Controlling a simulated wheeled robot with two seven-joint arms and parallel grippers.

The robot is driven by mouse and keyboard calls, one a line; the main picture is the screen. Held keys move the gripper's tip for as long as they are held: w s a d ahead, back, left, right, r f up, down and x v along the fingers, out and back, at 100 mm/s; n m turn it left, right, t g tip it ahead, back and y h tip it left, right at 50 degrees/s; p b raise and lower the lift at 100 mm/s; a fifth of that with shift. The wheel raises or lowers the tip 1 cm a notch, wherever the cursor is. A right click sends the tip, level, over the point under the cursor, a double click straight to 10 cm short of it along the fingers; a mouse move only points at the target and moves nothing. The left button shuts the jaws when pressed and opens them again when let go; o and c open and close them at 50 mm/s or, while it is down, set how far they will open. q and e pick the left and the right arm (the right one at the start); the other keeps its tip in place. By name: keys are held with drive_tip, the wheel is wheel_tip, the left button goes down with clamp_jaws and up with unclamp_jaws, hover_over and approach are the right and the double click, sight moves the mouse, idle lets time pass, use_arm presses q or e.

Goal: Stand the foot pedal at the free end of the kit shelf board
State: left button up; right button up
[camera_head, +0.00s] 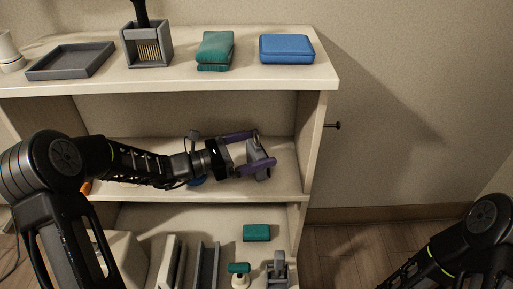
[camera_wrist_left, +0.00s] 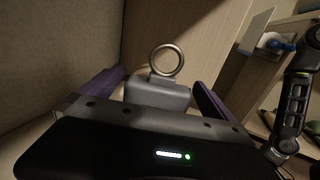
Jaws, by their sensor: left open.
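The foot pedal, a grey block with a ring on top, appears to be the grey piece (camera_head: 257,164) at the right end of the middle shelf board (camera_head: 287,188). It also shows in the left wrist view (camera_wrist_left: 158,93), its ring upright. My left gripper (camera_head: 262,149), with purple fingers, is open around it; in the wrist view (camera_wrist_left: 157,78) one finger is on each side. I cannot tell whether the fingers touch it. The pedal's base is partly hidden by the gripper. My right gripper is out of view; only part of that arm shows at lower right.
The top board carries a grey tray (camera_head: 70,61), a grey holder (camera_head: 147,46), green cloths (camera_head: 215,50) and a blue case (camera_head: 287,49). The lower level holds a green box (camera_head: 257,233) and several grey items. A dark peg (camera_head: 333,126) sticks out right of the side panel.

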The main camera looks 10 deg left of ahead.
use_arm(q)
drive_tip(key=shift+s+a, duration=0.1)
drive_tip(key=shift+p+v, duration=1.3)
drive_tip(key=shift+v, duration=2.6)
drive_tip(key=shift+r, duration=0.1)
drive_tip(key=p+v, duration=0.2)
drive_tip(key=v, duration=0.4)
drive_tip(key=shift+s+a, duration=0.1)
drive_tip(key=shift+a, duration=0.25)
drive_tip(key=shift+s+a, duration=0.35)
drive_tip(key=shift+a, duration=0.1)
